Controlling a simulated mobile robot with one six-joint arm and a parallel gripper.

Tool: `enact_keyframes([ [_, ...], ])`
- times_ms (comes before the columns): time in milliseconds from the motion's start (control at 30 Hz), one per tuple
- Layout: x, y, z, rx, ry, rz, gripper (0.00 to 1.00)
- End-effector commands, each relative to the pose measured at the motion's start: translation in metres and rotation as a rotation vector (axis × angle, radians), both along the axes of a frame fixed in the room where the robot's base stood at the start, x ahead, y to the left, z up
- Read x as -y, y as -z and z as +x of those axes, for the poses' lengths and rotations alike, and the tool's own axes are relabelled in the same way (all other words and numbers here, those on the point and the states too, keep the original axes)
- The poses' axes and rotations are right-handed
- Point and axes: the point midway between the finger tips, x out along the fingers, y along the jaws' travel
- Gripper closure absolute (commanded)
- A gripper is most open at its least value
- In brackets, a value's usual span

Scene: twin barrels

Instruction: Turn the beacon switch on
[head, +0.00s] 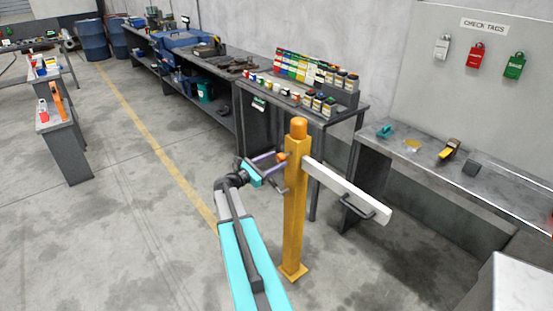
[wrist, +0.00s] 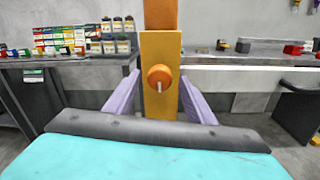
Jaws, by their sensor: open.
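The beacon switch (wrist: 159,76) is an orange round knob with a pale, roughly upright mark, on the face of a yellow post (wrist: 150,105). In the head view the knob (head: 281,157) sticks out from the left side of the post (head: 294,215). An orange beacon (head: 299,128) caps the post; its lower part also shows in the wrist view (wrist: 160,15). My gripper (head: 276,164) has purple fingers and is open. In the wrist view its fingers stand left and right of the knob, apart from it. Contact with the post cannot be told.
A white bar (head: 345,188) with a dark handle (head: 366,210) reaches right from the post. A bench with small colored containers (head: 315,108) stands behind, and a metal workbench (head: 430,160) at right. Open floor (head: 130,210) lies to the left.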

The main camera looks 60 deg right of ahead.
Motion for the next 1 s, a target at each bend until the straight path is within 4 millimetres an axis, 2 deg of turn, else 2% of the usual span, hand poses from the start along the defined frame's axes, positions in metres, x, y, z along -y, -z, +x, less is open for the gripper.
enact_keyframes([
  [133,0.0094,-0.0003,-0.0028,0.0,0.0,0.0,0.5],
  [467,0.0109,0.0004,-0.0037,0.0,0.0,0.0,0.5],
  [700,0.0108,0.0004,-0.0038,0.0,0.0,0.0,0.89],
  [733,0.0108,0.0004,-0.0038,0.0,0.0,0.0,0.92],
  [1000,0.0105,0.0015,-0.0041,0.011,0.001,-0.003,0.92],
])
